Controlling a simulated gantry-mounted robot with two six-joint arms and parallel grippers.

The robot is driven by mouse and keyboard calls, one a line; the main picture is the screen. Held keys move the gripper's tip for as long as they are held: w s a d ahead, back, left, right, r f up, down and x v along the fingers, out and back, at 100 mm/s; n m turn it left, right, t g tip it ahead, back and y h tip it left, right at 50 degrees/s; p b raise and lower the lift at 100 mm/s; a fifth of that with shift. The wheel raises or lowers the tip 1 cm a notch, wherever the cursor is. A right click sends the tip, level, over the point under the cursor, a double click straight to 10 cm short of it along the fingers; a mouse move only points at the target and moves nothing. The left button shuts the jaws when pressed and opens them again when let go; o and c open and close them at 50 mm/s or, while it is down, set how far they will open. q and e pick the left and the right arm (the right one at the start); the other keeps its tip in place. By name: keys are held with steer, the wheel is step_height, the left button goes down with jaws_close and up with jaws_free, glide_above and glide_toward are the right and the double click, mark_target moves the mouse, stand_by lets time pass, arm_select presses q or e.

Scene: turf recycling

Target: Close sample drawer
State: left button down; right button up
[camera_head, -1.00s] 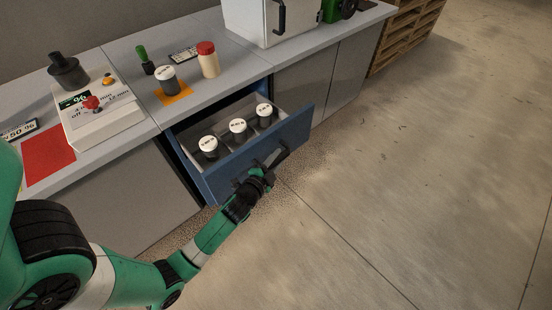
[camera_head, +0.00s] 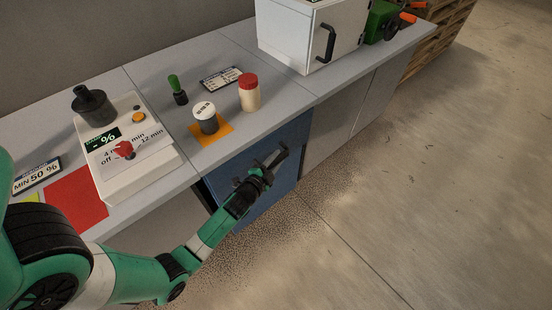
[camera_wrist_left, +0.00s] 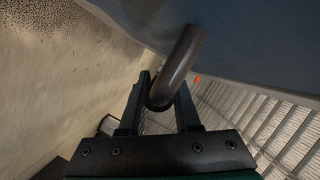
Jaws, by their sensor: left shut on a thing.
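The sample drawer's blue front (camera_head: 268,208) is in the head view, under the counter. It sits close under the counter edge, with a narrow dark gap at its left side; whether it is fully flush I cannot tell. Its inside and the jars in it are hidden. My left gripper (camera_head: 262,172) is at the dark bar handle (camera_head: 277,157) on the front. In the left wrist view, the gripper's two fingers (camera_wrist_left: 160,100) are on either side of the handle (camera_wrist_left: 178,70), shut on it. The right gripper is not in view.
On the counter (camera_head: 230,55) stand a lidded jar (camera_head: 206,124) on an orange square, a red-capped bottle (camera_head: 249,97), a green-handled tool (camera_head: 177,90) and a control box (camera_head: 125,160). A white cabinet (camera_head: 300,40) stands behind. The floor at right is clear.

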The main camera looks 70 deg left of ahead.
arm_select(q)
steer(key=shift+s+a, duration=0.1)
steer(key=shift+a, duration=0.35)
steer(key=c, duration=0.8)
jaws_free()
steer(key=shift+d, duration=0.35)
steer(key=shift+o, duration=0.9)
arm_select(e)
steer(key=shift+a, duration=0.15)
arm_select(q)
steer(key=p+v, duration=0.1)
steer(key=v, duration=0.9)
steer(key=shift+s+d, duration=0.1)
steer(key=shift+s+d+r, duration=0.25)
steer(key=shift+s+d, duration=0.05)
steer(key=shift+s, duration=0.15)
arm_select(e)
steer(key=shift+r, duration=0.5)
